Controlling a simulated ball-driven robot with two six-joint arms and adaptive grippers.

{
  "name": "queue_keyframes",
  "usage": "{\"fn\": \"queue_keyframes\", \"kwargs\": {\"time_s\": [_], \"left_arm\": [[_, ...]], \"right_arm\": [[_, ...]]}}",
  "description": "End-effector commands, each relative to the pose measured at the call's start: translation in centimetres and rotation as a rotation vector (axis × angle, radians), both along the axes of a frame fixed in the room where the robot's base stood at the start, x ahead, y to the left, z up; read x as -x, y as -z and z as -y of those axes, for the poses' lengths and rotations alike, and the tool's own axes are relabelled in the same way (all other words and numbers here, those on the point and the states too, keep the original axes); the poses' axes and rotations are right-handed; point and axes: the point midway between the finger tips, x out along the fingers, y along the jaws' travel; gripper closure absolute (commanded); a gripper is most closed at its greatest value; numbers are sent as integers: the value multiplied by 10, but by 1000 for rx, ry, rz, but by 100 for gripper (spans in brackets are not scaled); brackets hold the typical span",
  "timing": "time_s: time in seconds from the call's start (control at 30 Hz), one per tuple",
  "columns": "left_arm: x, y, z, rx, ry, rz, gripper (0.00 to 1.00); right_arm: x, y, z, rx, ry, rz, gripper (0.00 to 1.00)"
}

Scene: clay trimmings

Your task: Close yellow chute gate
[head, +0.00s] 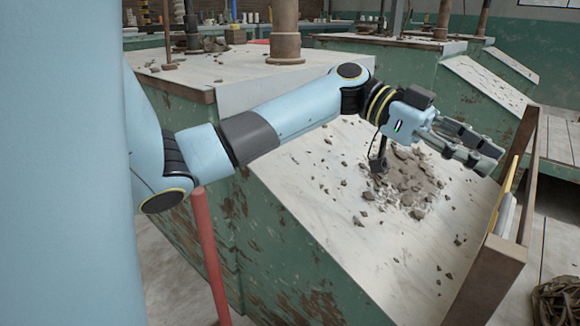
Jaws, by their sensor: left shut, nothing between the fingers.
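The yellow chute gate (504,192) shows as a narrow yellow strip, seen nearly edge-on, inside a brown wooden frame (489,272) at the lower end of the sloping chute at right. How far it stands open I cannot tell from this angle. My left gripper (490,157) is shut and empty, over the chute near the far part of the frame. Its fingers point right toward the gate. It looks apart from the gate, though the depth gap is hard to judge. My right gripper is out of view.
Grey clay trimmings (408,182) lie heaped on the pale chute slope (335,215) beneath my left wrist. A red post (207,255) stands in front at left. Flat worktops (235,65) lie behind. A dark coiled bundle (556,301) lies at lower right.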

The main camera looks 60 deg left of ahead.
Motion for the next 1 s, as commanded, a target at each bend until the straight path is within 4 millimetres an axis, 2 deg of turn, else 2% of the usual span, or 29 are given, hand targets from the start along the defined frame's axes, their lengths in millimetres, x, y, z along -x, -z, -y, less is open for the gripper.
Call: {"fn": "queue_keyframes", "kwargs": {"time_s": [0.03,0.2,0.27,0.4,1.0], "left_arm": [[3,-4,-12,-7,-2,-1,100],[13,-14,-47,-5,-2,-2,100],[17,-12,-55,-2,-5,-9,100],[24,22,-47,-2,-28,-69,100],[69,147,-33,-78,-148,-317,100]], "right_arm": [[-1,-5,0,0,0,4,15],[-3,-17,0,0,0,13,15],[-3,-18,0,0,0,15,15],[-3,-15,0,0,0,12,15],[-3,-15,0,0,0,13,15]]}}
